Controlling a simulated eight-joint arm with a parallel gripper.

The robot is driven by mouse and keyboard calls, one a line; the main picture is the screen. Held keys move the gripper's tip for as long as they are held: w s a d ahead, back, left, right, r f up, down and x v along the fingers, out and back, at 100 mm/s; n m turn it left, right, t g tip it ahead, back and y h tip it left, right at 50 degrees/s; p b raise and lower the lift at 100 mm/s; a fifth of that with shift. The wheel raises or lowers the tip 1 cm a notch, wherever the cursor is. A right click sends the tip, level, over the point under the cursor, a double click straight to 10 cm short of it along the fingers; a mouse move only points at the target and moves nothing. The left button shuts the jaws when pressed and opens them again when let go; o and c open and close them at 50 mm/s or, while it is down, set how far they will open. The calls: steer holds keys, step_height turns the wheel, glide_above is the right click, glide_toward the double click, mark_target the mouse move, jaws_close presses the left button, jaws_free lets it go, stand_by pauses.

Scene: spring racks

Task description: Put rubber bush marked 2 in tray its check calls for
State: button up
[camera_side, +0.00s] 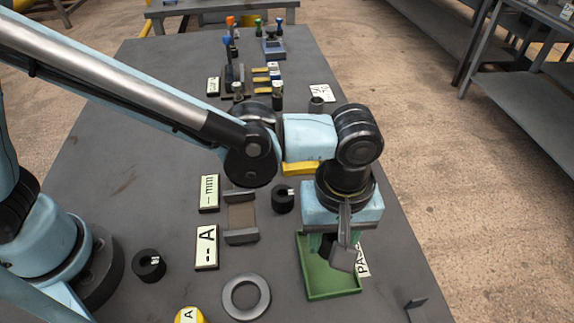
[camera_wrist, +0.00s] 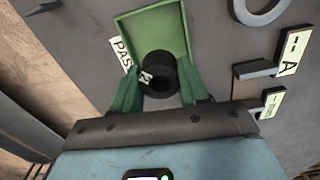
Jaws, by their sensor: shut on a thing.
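My gripper (camera_side: 338,255) is over the green tray (camera_side: 312,282), which has a label beside it partly reading "PAS". In the wrist view, my gripper's green fingers (camera_wrist: 158,90) are shut on a black rubber bush (camera_wrist: 170,80) with a small white mark. In the side view the bush is mostly hidden by the gripper.
Two other black bushes stand on the table, one near the middle (camera_side: 283,199), one at the left (camera_side: 149,265). A grey cradle (camera_side: 241,236), two label plates (camera_side: 206,248), a grey ring (camera_side: 247,298) and a yellow "A" piece (camera_side: 189,315) lie left of the tray. Racks stand farther back.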

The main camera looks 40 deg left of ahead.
mark_target(328, 251)
steer(key=shift+f, duration=2.3)
steer(key=shift+f, duration=0.15)
steer(key=o, duration=0.9)
steer(key=shift+c, duration=0.2)
step_height(328, 251, up, 12)
steer(key=shift+a+r, duration=0.1)
steer(key=w+a+r+m+t, duration=0.1)
steer(key=a+m+t, duration=0.6)
steer(key=a, duration=2.4)
steer(key=shift+a+m, duration=0.35)
steer(key=shift+m, duration=0.15)
